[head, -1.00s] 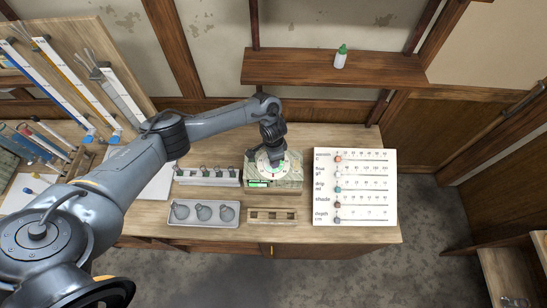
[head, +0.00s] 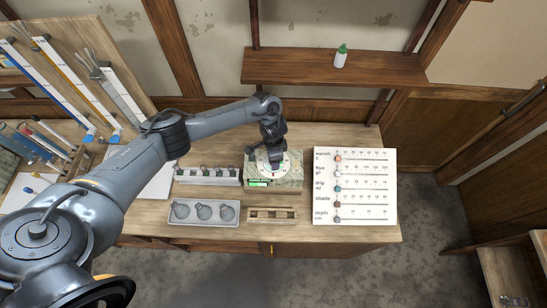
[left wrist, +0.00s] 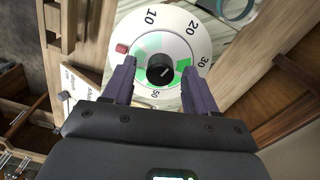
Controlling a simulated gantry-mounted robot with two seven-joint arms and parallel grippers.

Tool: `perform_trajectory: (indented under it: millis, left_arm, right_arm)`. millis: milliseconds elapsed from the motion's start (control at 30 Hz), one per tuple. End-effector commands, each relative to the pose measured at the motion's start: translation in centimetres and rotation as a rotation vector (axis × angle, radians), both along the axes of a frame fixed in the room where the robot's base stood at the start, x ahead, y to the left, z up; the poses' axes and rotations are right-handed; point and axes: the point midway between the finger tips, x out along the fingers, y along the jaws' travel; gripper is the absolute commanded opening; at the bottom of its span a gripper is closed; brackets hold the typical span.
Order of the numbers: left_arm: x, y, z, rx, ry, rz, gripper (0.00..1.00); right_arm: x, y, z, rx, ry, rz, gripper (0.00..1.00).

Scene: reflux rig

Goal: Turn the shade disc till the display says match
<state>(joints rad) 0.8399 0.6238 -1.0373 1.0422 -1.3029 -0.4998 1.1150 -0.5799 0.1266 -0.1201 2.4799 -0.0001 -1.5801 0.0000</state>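The shade disc (head: 263,168) is a white dial with numbers and green patches, set in a pale green marbled box (head: 290,181). In the left wrist view the disc (left wrist: 190,34) shows a black knob (left wrist: 160,71) at its centre and a red marker at its edge. My left gripper (head: 271,168) is over the disc; in the wrist view its two fingers (left wrist: 162,85) are apart, one on each side of the knob, with gaps visible. Contact cannot be told. The small display (head: 257,183) on the box front is lit green; its text is too small to read.
A white board with sliders (head: 372,190) stands right of the box. A rack (head: 207,177) and a grey tray of flasks (head: 204,212) lie to its left, a wooden holder (head: 272,215) in front. A green-capped bottle (head: 340,58) sits on the shelf (head: 300,68).

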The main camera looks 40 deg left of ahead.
Motion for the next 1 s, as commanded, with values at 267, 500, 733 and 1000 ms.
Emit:
perform_trajectory:
  millis: [267,500,733,1000]
  left_arm:
    - [0.0,0.0,0.0,0.001,-0.001,0.001,0.58]
    - [0.1,0.0,1.8,0.0,-0.002,-0.001,0.58]
    - [0.2,0.1,5.8,0.0,-0.005,-0.001,0.58]
    - [0.2,0.2,9.9,0.002,-0.003,-0.001,0.58]
  right_arm:
    - [0.0,0.0,0.0,0.001,0.0,-0.001,0.43]
    - [0.0,0.1,0.0,0.007,0.0,-0.004,0.43]
    - [0.0,0.2,-0.1,0.009,0.0,-0.006,0.43]
    - [0.0,0.2,2.3,0.011,-0.001,-0.006,0.43]
